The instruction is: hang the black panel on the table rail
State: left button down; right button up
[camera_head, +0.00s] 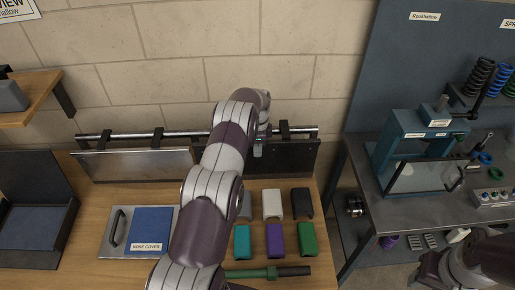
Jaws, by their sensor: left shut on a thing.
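The black panel (292,158) stands upright at the back of the wooden table, below the right part of the metal rail (190,134). My left arm reaches across the table, and its gripper (258,150) is shut on the panel's upper edge. A dark hook shows at the rail above the panel; I cannot tell whether the rail bears the panel's weight. My arm hides the panel's left part. My right gripper (426,271) is low at the right, and its jaws are unclear.
A silver panel (138,166) hangs from the rail's left part. Several coloured blocks (274,240), a green-handled tool (270,272) and a tray with a blue nose cover (152,228) lie on the table. A grey bench with a blue press (418,145) stands right, past a gap.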

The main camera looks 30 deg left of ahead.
pick_arm(q)
jog(key=c, duration=0.9)
grip_release()
jog(key=shift+s, duration=0.1)
